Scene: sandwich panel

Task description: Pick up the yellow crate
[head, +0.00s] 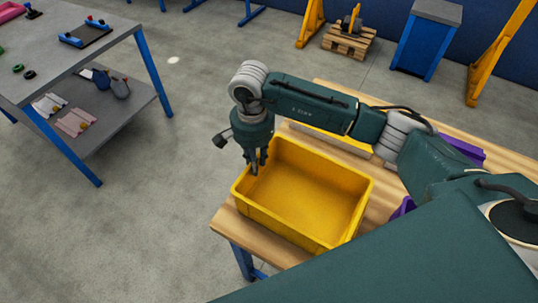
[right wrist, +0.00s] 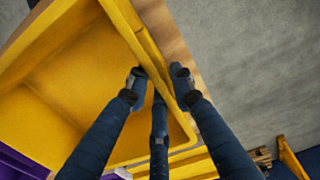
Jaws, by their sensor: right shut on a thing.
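The yellow crate (head: 318,196) is empty and stands on the wooden table top, near its left end. It also fills the left of the right wrist view (right wrist: 62,62). My right gripper (head: 256,167) points down at the crate's far left corner region. In the right wrist view its fingers (right wrist: 159,76) stand on both sides of the crate's wall and are shut on it near a corner. The crate looks level; I cannot tell any gap between it and the table. My left gripper does not show.
The wooden table (head: 228,222) carries a purple crate (head: 464,149) and another yellow item (head: 330,138), partly hidden behind my right arm. A grey workbench (head: 70,50) with tools stands at left. A pallet (head: 348,42) and blue cabinet (head: 427,40) stand behind. Open floor lies between.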

